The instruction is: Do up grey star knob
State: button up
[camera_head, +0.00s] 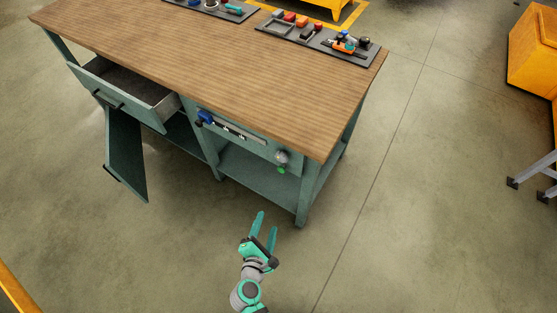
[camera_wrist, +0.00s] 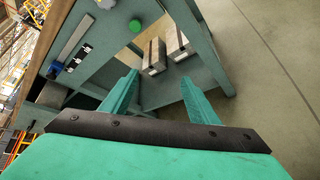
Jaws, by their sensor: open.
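A small light grey knob (camera_head: 281,156), which looks like the grey star knob, sits on the front panel of the workbench, near its right end. A green round knob (camera_head: 281,169) is just below it. In the wrist view the green knob (camera_wrist: 136,25) shows near the top, and a pale grey part (camera_wrist: 106,4), probably the grey knob, is cut by the top edge. My gripper (camera_head: 267,220) is open and empty, in front of and below the panel, apart from both knobs. Its two teal fingers (camera_wrist: 158,78) are spread in the wrist view.
The panel also carries a blue part (camera_head: 205,117) and a strip with black pieces (camera_head: 238,131). Two grey metal blocks (camera_wrist: 179,45) show behind the fingers. A drawer (camera_head: 125,95) and a cabinet door (camera_head: 126,160) stand open at left. Floor around my gripper is clear.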

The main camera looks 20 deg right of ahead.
jog(key=w+d+r+n+h, duration=0.1)
jog(key=w+r+n+h, duration=0.1)
jog(key=w+r+h, duration=0.3)
jog(key=n+h, duration=0.2)
jog(key=n, duration=0.1)
send_near(280, 159)
jog(key=x, duration=0.9)
jog(key=c, duration=1.1)
